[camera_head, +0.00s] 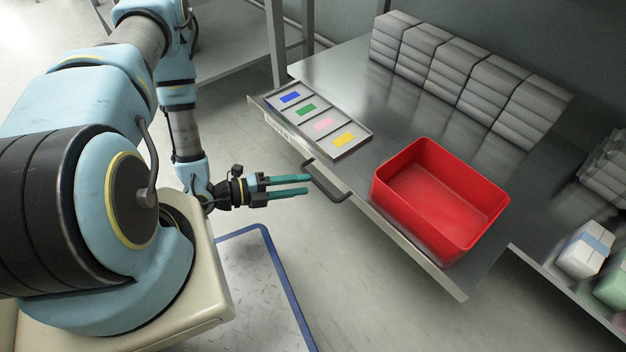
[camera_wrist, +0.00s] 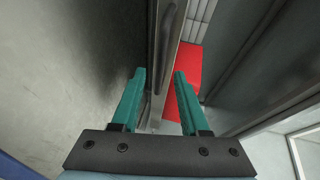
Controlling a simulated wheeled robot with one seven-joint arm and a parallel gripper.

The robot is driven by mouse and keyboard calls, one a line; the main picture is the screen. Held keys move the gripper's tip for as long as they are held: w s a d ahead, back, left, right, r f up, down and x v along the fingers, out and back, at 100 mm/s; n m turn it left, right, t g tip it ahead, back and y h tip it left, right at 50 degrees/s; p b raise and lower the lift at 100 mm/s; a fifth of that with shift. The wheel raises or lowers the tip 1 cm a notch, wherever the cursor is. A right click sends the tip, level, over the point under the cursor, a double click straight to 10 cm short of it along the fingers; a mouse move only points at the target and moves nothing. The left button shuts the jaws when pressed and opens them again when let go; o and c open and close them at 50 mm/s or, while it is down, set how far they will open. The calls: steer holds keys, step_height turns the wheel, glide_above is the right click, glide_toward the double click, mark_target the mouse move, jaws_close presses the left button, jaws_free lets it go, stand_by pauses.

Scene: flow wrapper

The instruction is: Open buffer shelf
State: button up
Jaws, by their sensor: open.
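The buffer shelf (camera_head: 340,85) is a grey metal shelf with a dark bar handle (camera_head: 328,181) on its front edge. My gripper (camera_head: 308,185) has teal fingers and points at the handle from the left in the head view. In the wrist view my gripper (camera_wrist: 159,72) is open, with the handle (camera_wrist: 166,50) and shelf edge running between and beyond the fingertips. Whether the fingers touch the handle I cannot tell. A red bin (camera_head: 440,200) sits on the shelf near its front edge; it also shows in the wrist view (camera_wrist: 186,75).
A small tray (camera_head: 358,146) with blue, green, pink and yellow cards lies on the shelf left of the bin. Stacked grey boxes (camera_head: 460,75) line the back. Another shelf with wrapped packs (camera_head: 585,250) is at the right. Floor before the shelf is clear.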

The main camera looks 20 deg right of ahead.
steer(key=p+v, duration=0.1)
steer(key=v, duration=0.4)
steer(key=shift+a, duration=0.35)
steer(key=shift+w, duration=0.15)
steer(key=w+a+r+n+t+y, duration=0.2)
steer(key=w+n+t+y, duration=0.15)
steer(key=w, duration=0.45)
steer(key=w+a+r+n+t+y, duration=0.25)
steer(key=w+n+y, duration=0.2)
steer(key=w, duration=0.45)
steer(key=w+a+r+n+y, duration=0.4)
steer(key=a+r+n+y, duration=0.1)
steer(key=a+r+n, duration=0.5)
steer(key=s+a+r+n+g+y, duration=0.2)
steer(key=s+a+r+n, duration=0.1)
steer(key=s+r+n, duration=1.3)
step_height(320, 180, up, 34)
steer(key=w+n+p, duration=0.1)
steer(key=w+p, duration=0.2)
steer(key=p, duration=3.3)
steer(key=shift+n, duration=0.3)
